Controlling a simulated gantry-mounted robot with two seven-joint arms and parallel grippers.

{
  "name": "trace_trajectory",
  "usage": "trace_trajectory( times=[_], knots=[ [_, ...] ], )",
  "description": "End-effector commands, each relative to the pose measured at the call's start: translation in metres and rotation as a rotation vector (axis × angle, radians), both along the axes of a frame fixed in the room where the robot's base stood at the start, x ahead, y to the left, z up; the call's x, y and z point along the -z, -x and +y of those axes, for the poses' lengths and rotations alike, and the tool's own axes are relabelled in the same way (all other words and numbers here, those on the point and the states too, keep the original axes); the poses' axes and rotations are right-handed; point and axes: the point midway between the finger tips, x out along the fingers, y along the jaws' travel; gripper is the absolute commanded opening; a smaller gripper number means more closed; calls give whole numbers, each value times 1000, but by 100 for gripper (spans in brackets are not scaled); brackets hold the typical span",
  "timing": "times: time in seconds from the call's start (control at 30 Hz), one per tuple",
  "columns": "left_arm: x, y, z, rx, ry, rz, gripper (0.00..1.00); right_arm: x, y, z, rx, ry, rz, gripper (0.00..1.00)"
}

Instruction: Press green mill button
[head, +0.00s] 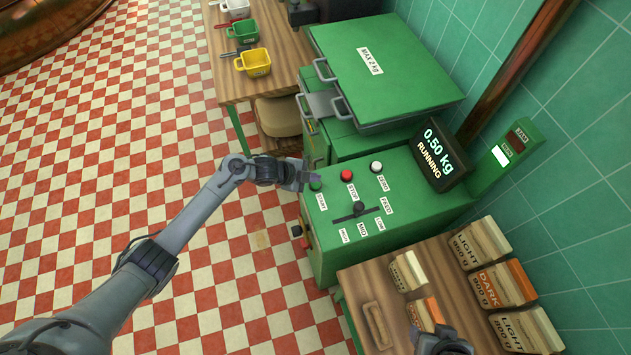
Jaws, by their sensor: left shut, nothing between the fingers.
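The green mill (400,222) has a sloping control panel with a green button (316,186) marked START, a red button (347,175) marked STOP and a white button (377,167) marked ZERO. My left gripper (306,177) is shut and empty, with its tips at the green button and partly over it. I cannot tell whether they touch. The mill's display (438,154) reads 0.50 kg RUNNING. My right gripper (442,341) shows only in part at the bottom edge, over the wooden table; its fingers are not clear.
A black lever (359,209) stands on the panel below the buttons. Labelled LIGHT and DARK blocks (505,284) lie on the wooden table (352,292). Another table (281,72) at the back holds yellow, green and white scoops. Free checkered floor (130,130) lies to the left.

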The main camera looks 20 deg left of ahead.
Motion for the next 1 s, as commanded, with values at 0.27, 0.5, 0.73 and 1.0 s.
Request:
trace_trajectory(
  times=[0.27,0.5,0.73,1.0],
  knots=[
    [-31,0,0,0,0,-1,0,-27,0,-2,-6,8,0,60],
    [-46,0,0,0,0,-1,0,-41,0,-2,-5,8,0,60],
    [-45,0,0,-1,0,-1,0,-40,0,-1,-3,4,-1,60],
    [-45,0,0,0,0,0,0,-40,0,0,1,-1,-1,60]
  ],
)
